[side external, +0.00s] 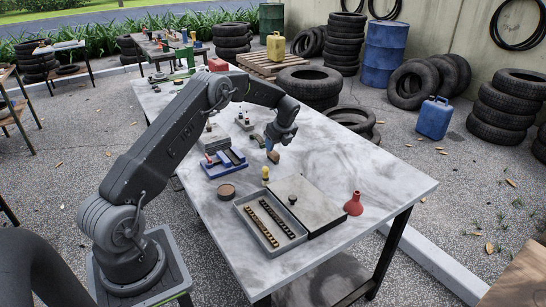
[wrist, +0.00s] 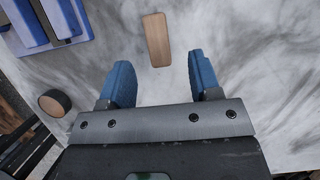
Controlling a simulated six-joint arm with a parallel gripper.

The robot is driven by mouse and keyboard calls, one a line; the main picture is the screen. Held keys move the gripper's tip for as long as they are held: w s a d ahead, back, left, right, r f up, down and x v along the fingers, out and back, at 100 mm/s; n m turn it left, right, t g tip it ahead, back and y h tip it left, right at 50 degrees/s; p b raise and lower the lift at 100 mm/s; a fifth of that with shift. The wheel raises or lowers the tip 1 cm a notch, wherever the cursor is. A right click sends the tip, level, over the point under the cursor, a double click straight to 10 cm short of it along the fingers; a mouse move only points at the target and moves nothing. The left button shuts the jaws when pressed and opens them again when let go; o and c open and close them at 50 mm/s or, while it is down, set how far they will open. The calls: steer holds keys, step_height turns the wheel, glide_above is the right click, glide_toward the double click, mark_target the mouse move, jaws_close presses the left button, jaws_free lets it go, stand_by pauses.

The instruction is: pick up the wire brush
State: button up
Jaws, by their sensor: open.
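The wire brush shows as a plain wooden block (wrist: 157,40) lying on the marbled tabletop in the wrist view; its bristles are not visible. In the side view a small brown piece (side external: 273,156), apparently the same brush, sits just below my gripper (side external: 277,141). In the wrist view my gripper (wrist: 160,80) is open, with its two blue fingers apart and nothing between them. The brush lies beyond the fingertips, roughly in line with the gap between them.
A blue fixture (side external: 225,163) and a round brown-topped tin (side external: 225,191) stand left of the brush. Nearer the front are a small yellow item (side external: 265,172), an open metal case (side external: 245,227) and a red funnel (side external: 353,204). The tabletop right of the brush is clear.

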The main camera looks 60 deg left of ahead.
mark_target(273, 156)
steer(key=shift+x, duration=2.85)
steer(key=shift+s, duration=0.15)
steer(key=c, duration=1)
